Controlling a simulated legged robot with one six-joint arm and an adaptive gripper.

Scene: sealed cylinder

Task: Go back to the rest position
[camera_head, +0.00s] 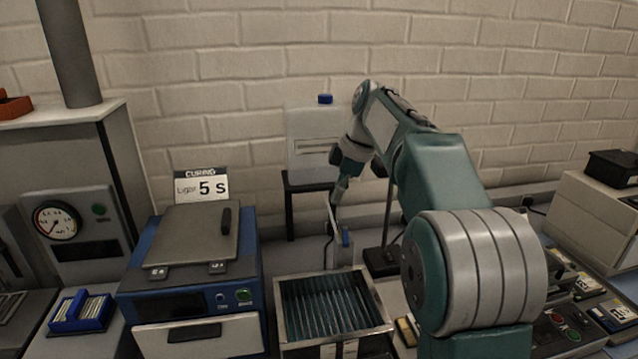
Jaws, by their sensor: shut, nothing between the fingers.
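My gripper (334,201) points downward at the middle of the view, in front of the white jug with a blue cap. It is small and partly dark, with its fingers together and nothing seen between them. It is above and behind the metal tray with ribbed slots (331,306). A small blue-and-grey piece (346,237) stands just below it; I cannot tell if they touch. My teal arm hides much of the right middle.
A blue rack (82,311) sits near a gauge panel (70,222). The white jug (312,140) rests on a dark stand. Boxes and devices fill the right side.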

